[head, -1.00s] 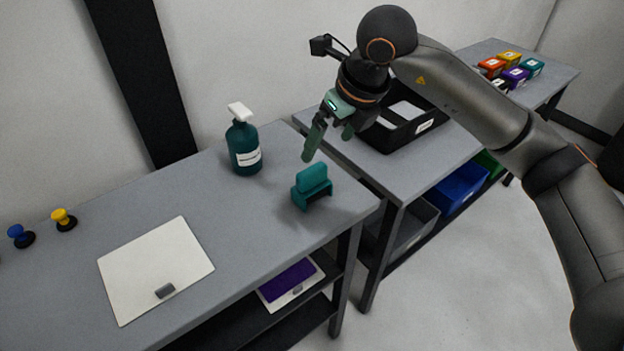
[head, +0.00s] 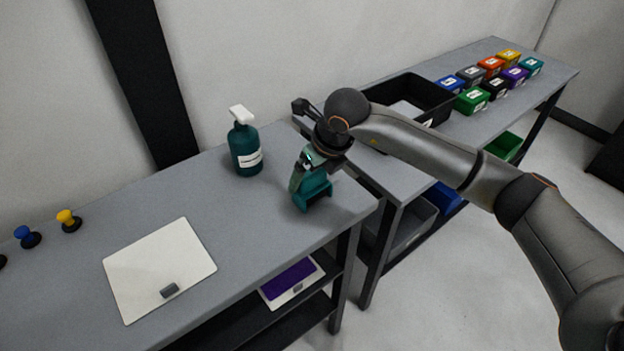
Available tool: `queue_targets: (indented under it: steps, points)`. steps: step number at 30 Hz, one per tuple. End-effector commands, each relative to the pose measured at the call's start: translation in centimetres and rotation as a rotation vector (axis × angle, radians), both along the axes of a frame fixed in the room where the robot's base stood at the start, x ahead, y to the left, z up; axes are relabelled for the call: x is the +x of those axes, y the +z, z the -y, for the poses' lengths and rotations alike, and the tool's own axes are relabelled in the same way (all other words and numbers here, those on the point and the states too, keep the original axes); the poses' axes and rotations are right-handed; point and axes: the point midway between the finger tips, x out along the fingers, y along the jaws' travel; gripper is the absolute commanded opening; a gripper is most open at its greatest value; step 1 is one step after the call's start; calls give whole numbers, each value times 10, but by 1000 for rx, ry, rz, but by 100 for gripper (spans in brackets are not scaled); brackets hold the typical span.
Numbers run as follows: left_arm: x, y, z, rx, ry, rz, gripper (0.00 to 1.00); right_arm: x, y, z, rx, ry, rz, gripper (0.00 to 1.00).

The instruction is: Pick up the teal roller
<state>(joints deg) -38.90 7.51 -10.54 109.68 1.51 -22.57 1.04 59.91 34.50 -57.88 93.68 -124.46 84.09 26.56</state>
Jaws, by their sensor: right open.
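The teal roller (head: 317,195), a blocky teal piece with a dark opening low on its front, stands on the grey table near its right end. My right gripper (head: 306,184) is lowered over it from above. One green finger is beside the roller's left side; the other finger is mostly hidden. The gripper is open, and I cannot tell whether a finger touches the roller. The roller's upper part is partly covered by the gripper. My left gripper is not in view.
A teal pump bottle (head: 246,150) stands left of the gripper. A white sheet (head: 160,262) with a small grey block lies on the table (head: 255,215). Blue (head: 27,235) and yellow (head: 68,219) knobs stand far left. A black bin (head: 440,95) and several coloured boxes fill the right table.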

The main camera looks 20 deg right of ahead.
Motion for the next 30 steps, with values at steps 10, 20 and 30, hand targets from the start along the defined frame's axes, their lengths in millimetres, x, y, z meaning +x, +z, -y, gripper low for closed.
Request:
queue_targets:
  steps: [10,20,30]
  points:
    - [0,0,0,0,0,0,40,0,0,0,0,0,0,81]
    - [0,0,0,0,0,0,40,0,0,0,1,0,0,44]
    - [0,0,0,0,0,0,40,0,1,0,0,0,1,25]
